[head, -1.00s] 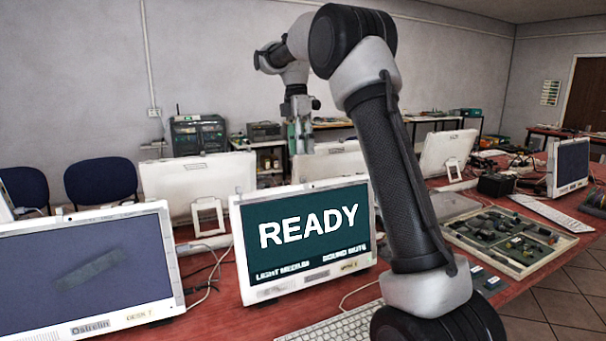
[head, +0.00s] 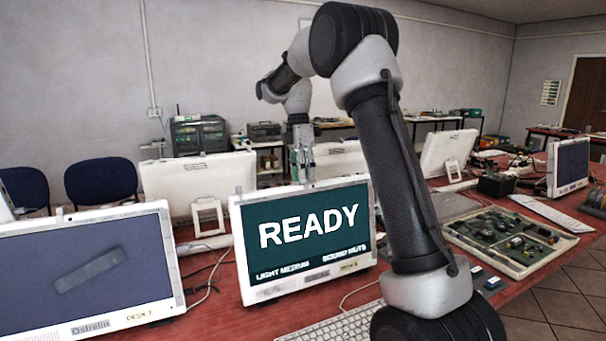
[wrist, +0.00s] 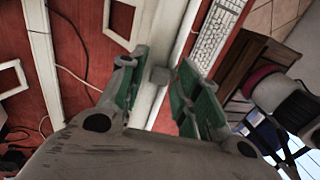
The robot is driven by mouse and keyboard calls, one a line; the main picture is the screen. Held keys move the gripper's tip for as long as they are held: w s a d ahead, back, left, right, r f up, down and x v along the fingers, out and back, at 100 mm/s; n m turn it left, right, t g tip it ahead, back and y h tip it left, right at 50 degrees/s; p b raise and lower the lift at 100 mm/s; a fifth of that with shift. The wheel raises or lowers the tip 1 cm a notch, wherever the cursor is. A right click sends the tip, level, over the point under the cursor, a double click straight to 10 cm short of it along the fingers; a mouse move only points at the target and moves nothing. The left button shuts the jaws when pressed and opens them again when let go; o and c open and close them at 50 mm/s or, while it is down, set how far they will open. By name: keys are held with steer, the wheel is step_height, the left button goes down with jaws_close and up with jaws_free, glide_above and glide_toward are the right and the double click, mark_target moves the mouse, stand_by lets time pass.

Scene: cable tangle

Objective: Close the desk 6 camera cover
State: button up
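The monitor with the READY screen (head: 308,235) stands on the red table in the head view. Its lower right label is too blurred to read surely; the monitor to its left reads DESK 7. My gripper (head: 303,178) points down at this monitor's top edge, near the middle. In the wrist view my gripper (wrist: 162,88) has its green fingers apart, on either side of the monitor's white top edge (wrist: 178,48). A small grey block, seemingly the camera cover (wrist: 160,76), shows between the fingertips, near the left one. I cannot tell whether a finger touches it.
The desk 7 monitor (head: 85,265) stands at the left, with another white monitor (head: 198,183) behind. A keyboard (head: 335,328) lies in front of the READY monitor. A parts tray (head: 470,247) is at the right. Loose cables (head: 205,285) lie between the monitors.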

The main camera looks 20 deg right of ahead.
jaws_close()
steer(key=shift+d, duration=1.3)
steer(key=shift+o, duration=2)
jaws_free()
steer(key=v, duration=1.2)
